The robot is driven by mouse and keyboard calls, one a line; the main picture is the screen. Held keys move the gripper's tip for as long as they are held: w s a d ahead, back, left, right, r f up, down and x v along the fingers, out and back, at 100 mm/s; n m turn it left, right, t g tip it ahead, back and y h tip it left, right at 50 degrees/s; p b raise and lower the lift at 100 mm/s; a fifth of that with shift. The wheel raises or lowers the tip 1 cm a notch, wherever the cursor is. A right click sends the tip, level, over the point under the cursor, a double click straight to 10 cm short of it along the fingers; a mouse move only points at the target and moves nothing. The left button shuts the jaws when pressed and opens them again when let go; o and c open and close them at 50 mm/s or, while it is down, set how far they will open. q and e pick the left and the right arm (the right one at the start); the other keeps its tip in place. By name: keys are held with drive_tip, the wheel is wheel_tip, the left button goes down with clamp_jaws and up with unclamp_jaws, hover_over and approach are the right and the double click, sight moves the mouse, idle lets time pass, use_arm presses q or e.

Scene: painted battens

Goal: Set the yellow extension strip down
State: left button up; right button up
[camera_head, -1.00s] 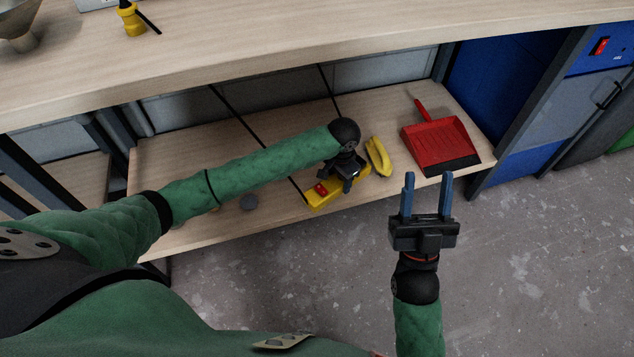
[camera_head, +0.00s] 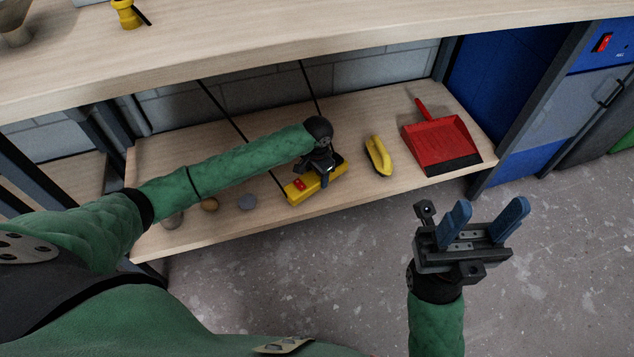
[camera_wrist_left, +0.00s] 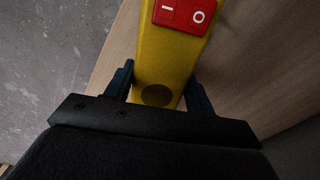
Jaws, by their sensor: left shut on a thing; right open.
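The yellow extension strip (camera_head: 302,190) has a red switch and is over the front part of the lower wooden shelf (camera_head: 235,150) in the head view. My left gripper (camera_head: 322,174) is shut on the strip, its fingers on either side of it. In the left wrist view the strip (camera_wrist_left: 172,52) runs up between the fingers, with the red switch marked I and O. I cannot tell whether the strip touches the shelf. My right gripper (camera_head: 483,222) is open and empty, out over the floor in front of the shelf.
A yellow brush-like object (camera_head: 378,155) and a red dustpan (camera_head: 440,143) lie right of the strip. The upper worktop (camera_head: 330,45) overhangs the shelf. Blue cabinet (camera_head: 500,85) stands right.

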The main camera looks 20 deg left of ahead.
sight(317, 181)
use_arm(q)
wheel_tip(317, 181, down, 4)
drive_tip(key=shift+r+b, duration=0.25)
drive_tip(key=shift+b, duration=0.25)
drive_tip(key=shift+f, duration=0.15)
drive_tip(key=o, duration=1.1)
drive_tip(key=shift+f, duration=0.1)
drive_tip(key=shift+o, duration=0.5)
